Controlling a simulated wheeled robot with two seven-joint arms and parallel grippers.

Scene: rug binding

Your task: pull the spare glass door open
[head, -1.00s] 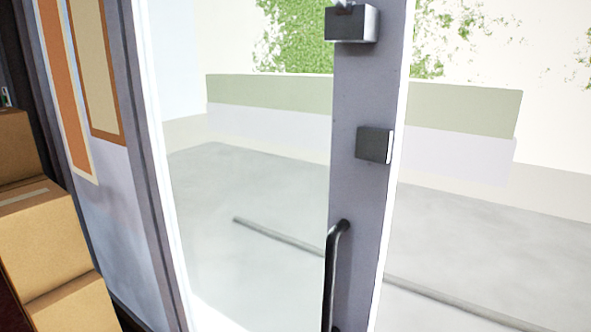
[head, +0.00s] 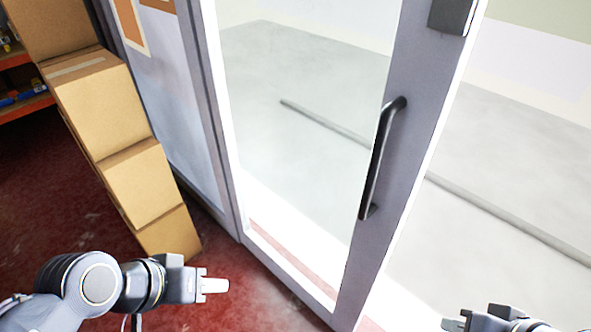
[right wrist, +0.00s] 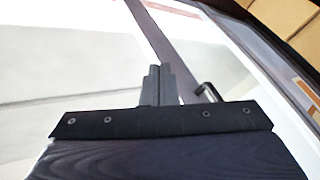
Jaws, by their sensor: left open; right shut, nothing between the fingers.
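The glass door (head: 310,150) has a grey frame, and its right stile (head: 408,130) carries a dark vertical bar handle (head: 378,165). I cannot tell whether the door stands ajar. My left gripper (head: 215,285) is open and empty, low in front of the door and left of the handle. My right gripper (head: 453,324) is at the bottom edge of the head view, below and right of the handle, shut and empty. In the right wrist view its closed fingers (right wrist: 160,82) show, with the handle (right wrist: 208,92) beyond them to the right, apart from them.
Stacked cardboard boxes (head: 140,180) stand on the left beside a blue-grey wall panel (head: 180,90). A shelf (head: 25,105) is at the far left. A dark box (head: 452,15) sits on the stile above the handle. Red floor (head: 235,300) is clear before the door.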

